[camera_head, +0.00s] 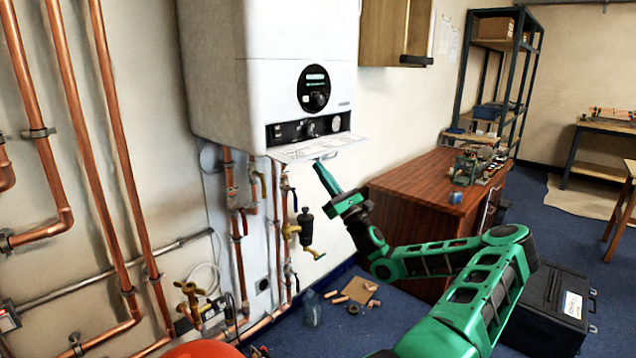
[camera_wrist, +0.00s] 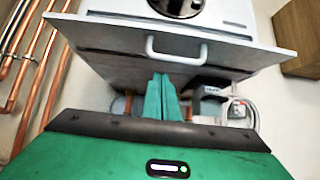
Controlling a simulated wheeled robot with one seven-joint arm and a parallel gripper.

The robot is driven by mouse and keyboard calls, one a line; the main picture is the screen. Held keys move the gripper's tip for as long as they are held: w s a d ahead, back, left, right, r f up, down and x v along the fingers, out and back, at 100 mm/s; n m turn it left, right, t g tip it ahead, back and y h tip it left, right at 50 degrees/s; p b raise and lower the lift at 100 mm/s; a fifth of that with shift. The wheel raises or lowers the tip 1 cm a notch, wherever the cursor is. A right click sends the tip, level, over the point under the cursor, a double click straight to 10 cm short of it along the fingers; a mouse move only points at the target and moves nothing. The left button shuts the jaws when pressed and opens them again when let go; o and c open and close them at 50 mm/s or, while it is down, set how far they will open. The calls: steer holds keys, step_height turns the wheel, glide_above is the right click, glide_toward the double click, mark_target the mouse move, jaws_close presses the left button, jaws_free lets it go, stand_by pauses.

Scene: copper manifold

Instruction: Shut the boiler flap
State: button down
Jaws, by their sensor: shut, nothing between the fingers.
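The white boiler (camera_head: 270,70) hangs on the wall. Its flap (camera_head: 310,148) is open, folded down and sticking outward below the control panel (camera_head: 310,127). In the wrist view the flap (camera_wrist: 105,40) spans the upper picture, with a U-shaped handle (camera_wrist: 176,52) near its middle. My gripper (camera_head: 320,168) is just below the flap's outer edge in the head view. In the wrist view its green fingers (camera_wrist: 161,96) are together and empty, just below the handle in the picture. I cannot tell whether they touch the flap.
Copper pipes and valves (camera_head: 290,230) run down the wall under the boiler. A wall cupboard (camera_head: 395,35) is to its right. A wooden cabinet (camera_head: 420,190) stands behind my arm. A black case (camera_head: 555,305) and loose parts (camera_head: 350,292) lie on the floor.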

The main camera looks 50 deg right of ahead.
steer(key=shift+s+r, duration=0.5)
steer(key=shift+s, duration=0.35)
steer(key=shift+s+r+g, duration=0.15)
steer(key=shift+r+g, duration=0.05)
steer(key=shift+g, duration=0.2)
